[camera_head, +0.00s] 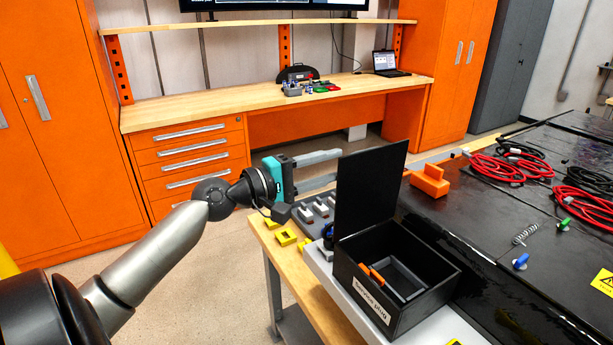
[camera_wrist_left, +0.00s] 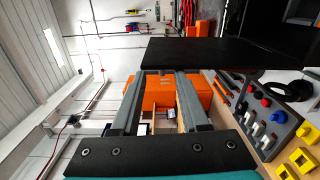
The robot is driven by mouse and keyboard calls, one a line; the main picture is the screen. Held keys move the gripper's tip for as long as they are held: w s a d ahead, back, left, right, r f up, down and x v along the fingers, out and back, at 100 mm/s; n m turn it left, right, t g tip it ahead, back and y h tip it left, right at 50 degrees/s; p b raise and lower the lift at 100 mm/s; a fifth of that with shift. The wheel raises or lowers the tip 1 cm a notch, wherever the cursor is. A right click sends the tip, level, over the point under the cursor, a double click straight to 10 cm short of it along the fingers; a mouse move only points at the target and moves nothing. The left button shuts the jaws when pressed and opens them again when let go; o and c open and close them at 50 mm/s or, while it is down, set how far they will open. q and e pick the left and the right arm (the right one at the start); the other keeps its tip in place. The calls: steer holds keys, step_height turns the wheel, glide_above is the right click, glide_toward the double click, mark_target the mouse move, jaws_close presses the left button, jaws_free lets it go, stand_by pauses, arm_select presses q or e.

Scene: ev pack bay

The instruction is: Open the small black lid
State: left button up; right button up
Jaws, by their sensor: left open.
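The small black lid (camera_head: 368,188) stands upright, open, on the far left edge of a black box (camera_head: 362,292) labelled "Service plug". Inside the open box are an orange piece and a dark grey insert. My left gripper (camera_head: 332,168) is open and empty behind the lid's left side, its two grey fingers pointing at the lid. In the left wrist view the lid (camera_wrist_left: 225,53) shows as a dark panel just past the fingertips (camera_wrist_left: 168,76); I cannot tell whether they touch. My right gripper is not in view.
A grey holder with tools (camera_head: 314,212) and yellow blocks (camera_head: 286,237) sit on the wooden bench by the box. On the right, a black pack top (camera_head: 470,222) carries an orange block (camera_head: 430,181), red cables (camera_head: 497,168) and small plugs. Open floor lies left of the bench.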

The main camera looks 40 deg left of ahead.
arm_select(q)
steer(key=shift+b+v, duration=0.35)
steer(key=shift+v, duration=1.95)
